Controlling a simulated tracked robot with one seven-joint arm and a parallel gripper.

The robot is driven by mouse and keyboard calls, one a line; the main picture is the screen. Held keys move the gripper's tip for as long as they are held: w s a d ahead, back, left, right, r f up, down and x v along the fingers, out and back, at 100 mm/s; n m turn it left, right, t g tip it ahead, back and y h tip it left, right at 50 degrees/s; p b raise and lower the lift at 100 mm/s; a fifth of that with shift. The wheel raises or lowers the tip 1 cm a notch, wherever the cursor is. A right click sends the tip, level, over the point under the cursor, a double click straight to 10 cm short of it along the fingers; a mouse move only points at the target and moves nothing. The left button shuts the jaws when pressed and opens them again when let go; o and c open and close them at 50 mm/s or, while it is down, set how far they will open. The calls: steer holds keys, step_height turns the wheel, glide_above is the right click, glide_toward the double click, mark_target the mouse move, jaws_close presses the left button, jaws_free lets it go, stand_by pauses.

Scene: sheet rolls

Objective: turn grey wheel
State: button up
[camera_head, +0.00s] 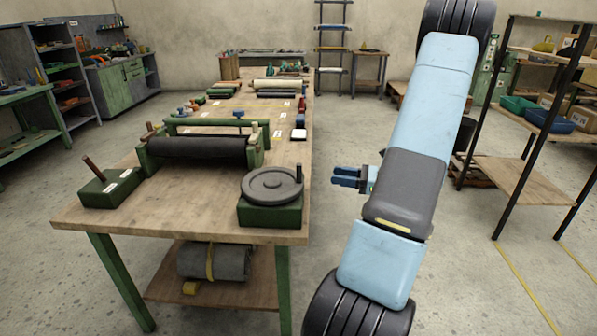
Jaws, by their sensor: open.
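The grey wheel (272,183) lies flat on top of a green box (270,213) at the front right corner of the wooden workbench (190,221). A short dark handle (299,172) stands up at the wheel's right rim. My gripper (338,179) shows to the right of the wheel, past the bench's right edge. Its blue fingers point left toward the wheel and appear apart from it. The gripper is open and nothing shows between the fingers. My light blue and grey arm hides the floor and part of the shelf behind it.
A dark roller (197,152) in a green frame stands left of the wheel. A green block with a lever (109,187) stands at the bench's left corner. A grey sheet roll (214,261) lies on the lower shelf. A metal rack (519,177) stands right of my arm.

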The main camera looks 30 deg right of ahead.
mark_target(299, 182)
steer(key=x, duration=1.3)
steer(key=shift+a, duration=0.2)
jaws_close()
